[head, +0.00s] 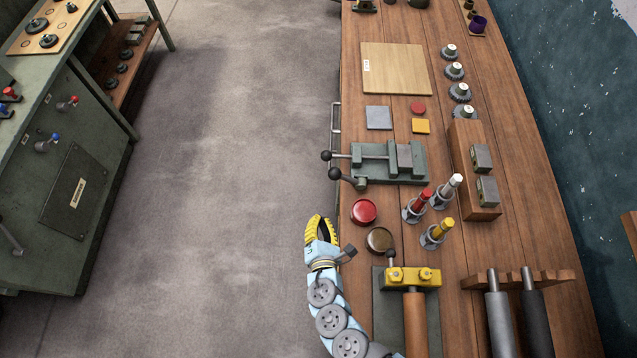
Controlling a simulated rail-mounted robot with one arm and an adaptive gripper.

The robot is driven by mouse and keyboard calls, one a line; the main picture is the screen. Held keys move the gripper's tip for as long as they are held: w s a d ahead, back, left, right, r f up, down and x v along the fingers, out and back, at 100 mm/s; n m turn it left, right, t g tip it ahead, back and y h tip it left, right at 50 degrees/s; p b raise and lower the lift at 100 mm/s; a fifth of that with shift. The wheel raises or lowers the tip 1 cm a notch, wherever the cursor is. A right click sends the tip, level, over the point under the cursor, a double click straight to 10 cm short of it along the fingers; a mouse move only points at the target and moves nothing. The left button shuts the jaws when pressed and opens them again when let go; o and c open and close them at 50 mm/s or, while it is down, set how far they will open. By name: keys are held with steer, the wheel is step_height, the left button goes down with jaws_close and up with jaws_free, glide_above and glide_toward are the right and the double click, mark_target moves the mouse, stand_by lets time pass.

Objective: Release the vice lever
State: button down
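The vice (420,172) is a grey-green bench vice on the wooden bench, in the upper middle of the head view. A rod with a black ball knob (326,155) sticks out from its left side. Just below, a short lever with another black ball knob (335,173) runs to a metal pivot at the vice's lower left corner. My gripper (321,224) has yellow and dark fingers. It is at the bench's left edge, below the vice in the picture and apart from both knobs. Whether its fingers are apart is too small to tell.
A red round tin (363,212) and a brown tin (379,240) stand right of my gripper. Three coloured-top tools (437,233) stand beyond them. A wooden block (466,145) is right of the vice. A metal rail (334,120) runs along the bench's left edge; floor is clear.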

mark_target(347, 178)
steer(key=shift+w+a+r+n+t+b, duration=0.15)
steer(key=shift+w+r+t, duration=0.1)
steer(key=shift+r, duration=0.15)
steer(key=shift+w+r+n+t+b, duration=0.1)
steer(key=shift+w+r+t+b, duration=0.1)
steer(key=shift+r+t, duration=0.15)
steer(key=shift+w+a+r+n+t+b, duration=0.1)
steer(key=shift+w+r+n+t+b, duration=0.1)
steer(key=shift+r, duration=0.25)
steer(key=shift+w, duration=0.15)
steer(key=w+d+r+p, duration=0.1)
steer(key=w+r+p, duration=0.1)
steer(key=w, duration=0.7)
steer(key=shift+p, duration=0.4)
steer(key=shift+r+m, duration=0.15)
steer(key=shift+m, duration=0.1)
